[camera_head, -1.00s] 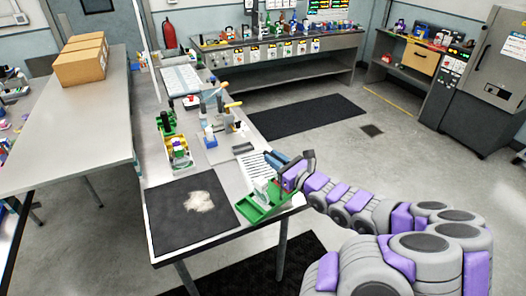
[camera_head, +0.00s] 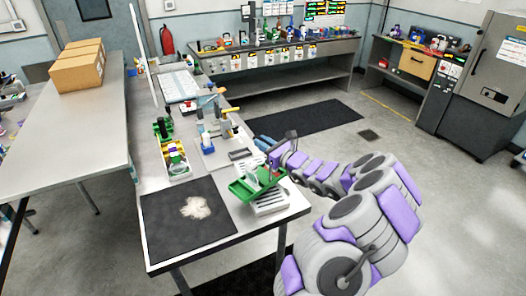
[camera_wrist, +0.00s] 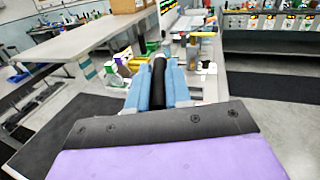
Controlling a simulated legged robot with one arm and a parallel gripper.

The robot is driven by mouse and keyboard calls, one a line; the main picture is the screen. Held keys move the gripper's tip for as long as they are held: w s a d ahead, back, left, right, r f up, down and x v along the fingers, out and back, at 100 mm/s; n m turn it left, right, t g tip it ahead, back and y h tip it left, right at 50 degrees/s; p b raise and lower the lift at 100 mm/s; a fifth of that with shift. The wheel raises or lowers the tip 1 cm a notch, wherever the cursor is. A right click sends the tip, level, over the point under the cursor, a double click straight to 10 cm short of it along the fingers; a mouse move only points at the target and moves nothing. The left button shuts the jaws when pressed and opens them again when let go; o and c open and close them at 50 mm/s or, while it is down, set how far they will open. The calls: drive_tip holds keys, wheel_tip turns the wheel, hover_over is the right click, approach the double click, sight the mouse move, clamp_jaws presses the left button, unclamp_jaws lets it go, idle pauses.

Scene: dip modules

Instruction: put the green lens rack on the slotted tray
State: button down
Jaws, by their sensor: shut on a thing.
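The green lens rack (camera_head: 246,188) is tilted and appears raised, toward the front right of the near table. My gripper (camera_head: 272,162) is at its right side and is shut on it. The white slotted tray (camera_head: 268,207) shows below and in front of the rack, which hides part of it. I cannot tell whether rack and tray touch. In the wrist view my gripper's blue fingers (camera_wrist: 158,88) show on both sides of a dark cylinder. The rack is not clearly visible there.
A dark mat (camera_head: 165,222) with a pale patch lies left of the tray. A yellow bin (camera_head: 178,171) with small items stands behind the mat. A tool stand (camera_head: 208,140) and a grey block (camera_head: 240,154) are farther back. The table's front edge is close.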

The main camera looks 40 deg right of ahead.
drive_tip(key=shift+w+d, duration=0.1)
drive_tip(key=shift+w, duration=0.15)
drive_tip(key=shift+f+b, duration=0.55)
drive_tip(key=shift+f, duration=1.25)
drive_tip(key=c, duration=1.1)
unclamp_jaws()
drive_tip(key=shift+o, duration=0.2)
drive_tip(key=s+p, duration=0.1)
drive_tip(key=s, duration=1.1)
drive_tip(key=shift+d+p, duration=0.4)
